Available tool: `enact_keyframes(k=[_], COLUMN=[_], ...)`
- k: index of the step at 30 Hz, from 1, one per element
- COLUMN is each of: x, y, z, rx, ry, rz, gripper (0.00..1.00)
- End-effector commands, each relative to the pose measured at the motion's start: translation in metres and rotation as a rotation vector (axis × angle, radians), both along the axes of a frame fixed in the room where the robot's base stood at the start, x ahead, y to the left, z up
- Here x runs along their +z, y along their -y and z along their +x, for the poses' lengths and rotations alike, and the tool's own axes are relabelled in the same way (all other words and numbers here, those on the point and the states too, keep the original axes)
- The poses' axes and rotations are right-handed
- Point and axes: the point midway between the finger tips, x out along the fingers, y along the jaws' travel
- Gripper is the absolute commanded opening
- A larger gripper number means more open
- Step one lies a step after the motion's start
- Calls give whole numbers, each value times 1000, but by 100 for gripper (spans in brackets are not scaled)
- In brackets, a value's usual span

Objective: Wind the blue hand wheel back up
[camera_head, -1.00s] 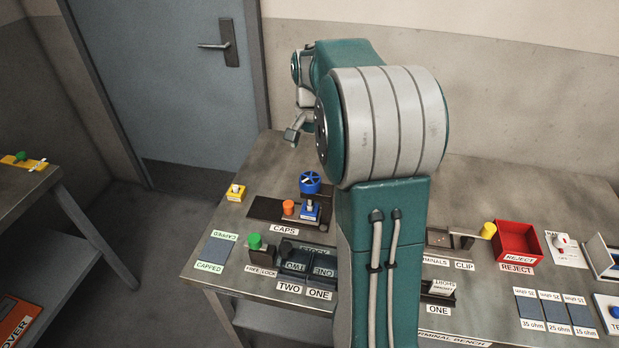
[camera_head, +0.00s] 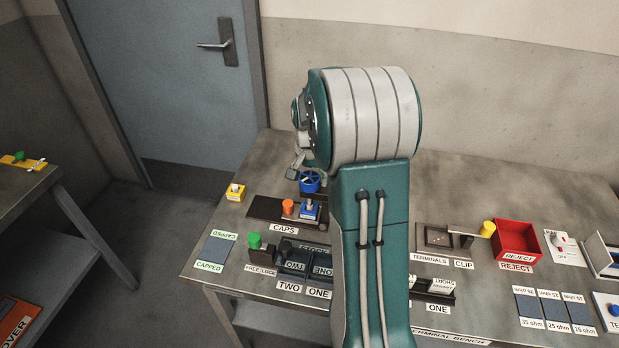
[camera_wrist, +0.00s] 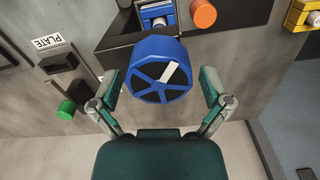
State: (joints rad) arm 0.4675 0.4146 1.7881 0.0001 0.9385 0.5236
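The blue hand wheel (camera_head: 310,183) stands at the CAPS station on the bench, above a small blue block (camera_head: 311,210). In the wrist view the spoked wheel (camera_wrist: 152,79) carries a white mark and sits between my gripper's two fingers. My gripper (camera_wrist: 160,86) is open, with one finger on each side of the wheel and a visible gap to it on both sides. In the head view my gripper (camera_head: 296,174) is small and partly hidden by my arm, close to the wheel.
An orange cap (camera_head: 288,207) is beside the wheel, and a yellow block (camera_head: 235,192) stands to the left. A green knob (camera_head: 254,241) and dark bins (camera_head: 293,262) are in front. A red REJECT bin (camera_head: 517,240) is at right. The bench's back is mostly clear.

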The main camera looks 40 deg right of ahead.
Motion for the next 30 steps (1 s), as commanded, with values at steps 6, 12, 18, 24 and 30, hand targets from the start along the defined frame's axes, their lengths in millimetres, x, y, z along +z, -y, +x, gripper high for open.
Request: enact_keyframes(k=[6,12,18,24,30], x=[0,-1,-1,-1,-2], y=[0,-1,-1,-1,-1], z=[0,0,0,0,0], rx=[0,10,77,211,364], ry=[-1,-1,-1,-2,-3], rz=[1,1,2,2,3], gripper=[31,31,31,31,31])
